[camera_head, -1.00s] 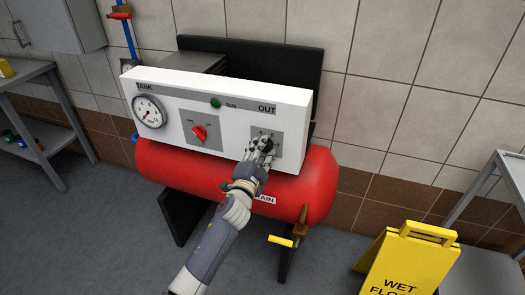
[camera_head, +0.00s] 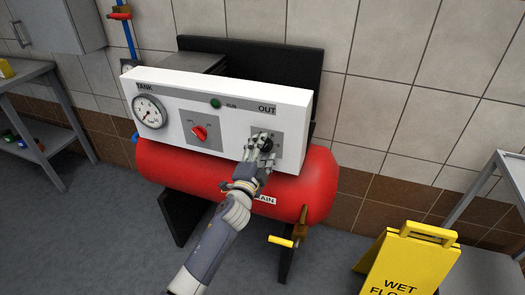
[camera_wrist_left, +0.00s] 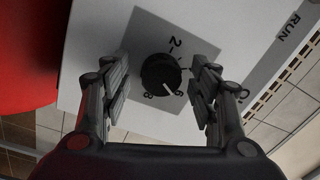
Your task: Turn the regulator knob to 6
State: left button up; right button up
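The black regulator knob (camera_wrist_left: 161,72) sits on a grey plate under OUT on the white panel (camera_head: 222,88). In the head view the knob (camera_head: 267,146) is partly covered by my left gripper (camera_head: 258,147). In the left wrist view my left gripper (camera_wrist_left: 161,80) is open, one finger on each side of the knob, with gaps visible between. The knob's white pointer line points to the lower right, towards a small numeral that looks like 6. A 2 shows above the knob; other numerals are small or partly hidden. My right gripper is in no view.
A red selector switch (camera_head: 199,133), a green RUN lamp (camera_head: 215,103) and a tank gauge (camera_head: 149,111) are on the same panel. The red tank (camera_head: 320,185) bulges out below it. A yellow wet-floor sign (camera_head: 411,262) stands at lower right.

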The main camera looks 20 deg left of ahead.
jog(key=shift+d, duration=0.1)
pick_arm(q)
jog(key=s, duration=1.2)
jog(key=shift+f, duration=0.25)
